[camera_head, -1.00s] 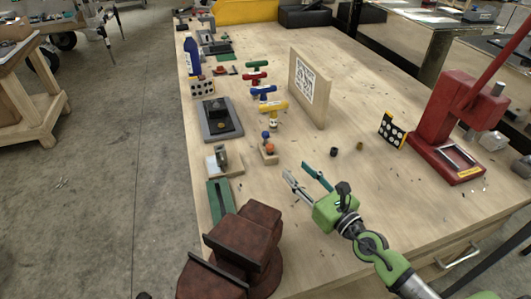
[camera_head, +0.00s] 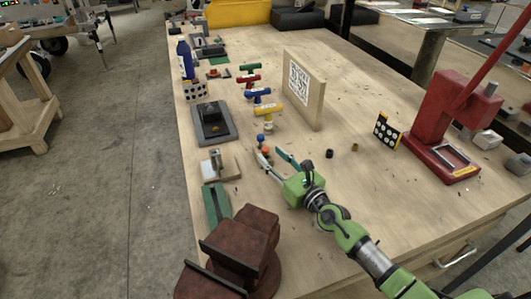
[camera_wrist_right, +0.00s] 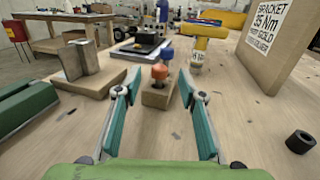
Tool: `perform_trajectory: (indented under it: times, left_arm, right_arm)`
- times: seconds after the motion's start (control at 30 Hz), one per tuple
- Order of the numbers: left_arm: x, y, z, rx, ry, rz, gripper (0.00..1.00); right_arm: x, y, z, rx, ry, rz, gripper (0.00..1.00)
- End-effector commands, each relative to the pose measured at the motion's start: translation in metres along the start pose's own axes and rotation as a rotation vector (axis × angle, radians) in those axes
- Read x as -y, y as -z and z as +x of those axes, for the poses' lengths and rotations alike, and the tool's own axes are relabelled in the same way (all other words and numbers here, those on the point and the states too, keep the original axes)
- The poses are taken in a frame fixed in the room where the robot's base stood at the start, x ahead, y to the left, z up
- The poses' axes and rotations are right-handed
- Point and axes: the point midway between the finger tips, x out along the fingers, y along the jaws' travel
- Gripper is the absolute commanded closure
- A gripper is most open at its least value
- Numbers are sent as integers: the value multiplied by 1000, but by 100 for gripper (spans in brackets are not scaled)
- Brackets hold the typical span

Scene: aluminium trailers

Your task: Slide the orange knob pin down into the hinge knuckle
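The orange knob pin (camera_wrist_right: 160,73) stands upright in a small wooden block (camera_wrist_right: 157,96), with a blue knob pin (camera_wrist_right: 168,54) just behind it. In the head view the orange knob (camera_head: 265,150) is partly hidden by my gripper. My right gripper (camera_head: 269,157) is open and empty; in the right wrist view its teal fingers (camera_wrist_right: 159,86) frame the block, with the orange knob between and ahead of them. A grey metal hinge piece (camera_wrist_right: 77,62) stands on a wooden base left of the pins; it also shows in the head view (camera_head: 215,160). Its knuckle hole is not discernible. My left gripper is out of view.
A green rail (camera_head: 215,202) and brown vise (camera_head: 242,240) lie nearer on the left. Coloured T-handles (camera_head: 268,110) and an upright labelled board (camera_head: 307,90) stand beyond. A dark ring (camera_head: 329,153) lies right of my gripper. The right middle tabletop is mostly clear.

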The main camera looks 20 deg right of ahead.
Motion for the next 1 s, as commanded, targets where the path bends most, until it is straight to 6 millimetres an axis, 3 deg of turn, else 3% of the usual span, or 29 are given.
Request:
perform_trajectory:
  times: [0.23, 0.57, 0.7, 1.0]
  left_arm:
    - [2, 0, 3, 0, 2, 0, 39]
    - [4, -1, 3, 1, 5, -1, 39]
    - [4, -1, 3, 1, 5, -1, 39]
    - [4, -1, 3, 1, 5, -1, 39]
  right_arm:
    - [0, 0, 35, 1, -1, 1, 63]
    - [0, -1, 41, 0, -1, 0, 63]
    - [0, 0, 40, 0, -1, 0, 98]
    - [0, -1, 40, 0, -1, 0, 99]
